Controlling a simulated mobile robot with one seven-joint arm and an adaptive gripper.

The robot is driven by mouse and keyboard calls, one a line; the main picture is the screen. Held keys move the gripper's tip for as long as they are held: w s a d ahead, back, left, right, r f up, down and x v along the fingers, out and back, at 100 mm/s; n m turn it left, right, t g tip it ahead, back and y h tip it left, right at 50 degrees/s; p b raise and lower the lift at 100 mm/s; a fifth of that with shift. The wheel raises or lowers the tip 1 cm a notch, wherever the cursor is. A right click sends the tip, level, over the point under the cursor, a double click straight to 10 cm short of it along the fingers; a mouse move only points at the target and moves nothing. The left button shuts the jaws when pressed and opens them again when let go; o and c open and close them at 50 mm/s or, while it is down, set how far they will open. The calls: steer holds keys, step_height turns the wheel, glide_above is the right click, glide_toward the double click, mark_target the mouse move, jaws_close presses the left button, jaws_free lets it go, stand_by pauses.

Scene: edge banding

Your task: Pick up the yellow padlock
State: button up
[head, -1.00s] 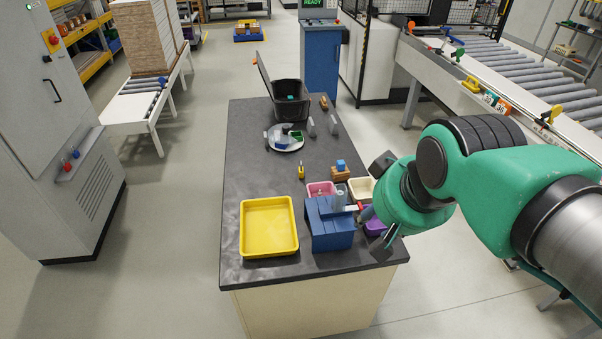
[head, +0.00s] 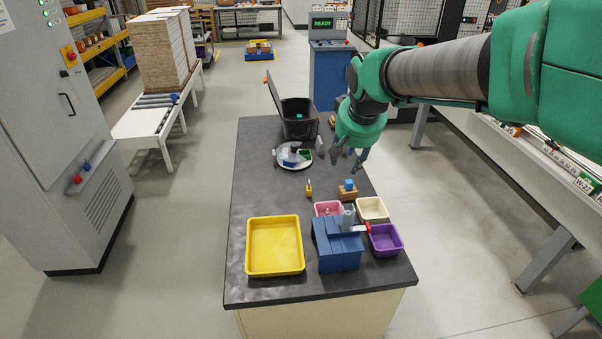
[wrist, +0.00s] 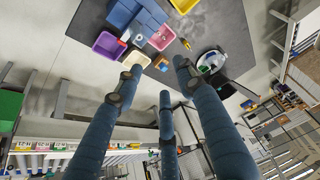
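The yellow padlock (head: 309,189) is small and stands on the dark worktop, left of a wooden block with a blue piece on it. It also shows small in the wrist view (wrist: 185,43), near the worktop's middle. My gripper (head: 350,158) is above the right edge of the worktop, to the right of the padlock and farther back. In the wrist view its fingers (wrist: 157,76) are spread wide with nothing between them. The padlock lies beyond the fingertips, apart from them.
A yellow tray (head: 274,246), a blue block-shaped fixture (head: 338,248) and pink, cream and purple bins (head: 385,240) fill the front. A round plate (head: 293,156) with parts and a black open-lidded bin (head: 299,120) stand behind. The worktop left of the padlock is clear.

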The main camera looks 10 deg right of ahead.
steer(key=w+f, duration=0.6)
steer(key=w, duration=0.6)
steer(key=w+a+f, duration=0.2)
steer(key=w+f, duration=2.2)
steer(key=f, duration=0.3)
steer(key=shift+w+a+f+m+g, duration=0.2)
steer(key=shift+w+a+m+g, duration=0.1)
steer(key=shift+w+g, duration=0.1)
steer(key=shift+f, duration=0.1)
steer(key=b, duration=0.2)
glide_toward(310, 189)
steer(key=shift+x, duration=2.45)
steer(key=shift+w+d, duration=0.15)
steer(key=shift+b+x, duration=0.3)
steer(key=shift+x, duration=2.25)
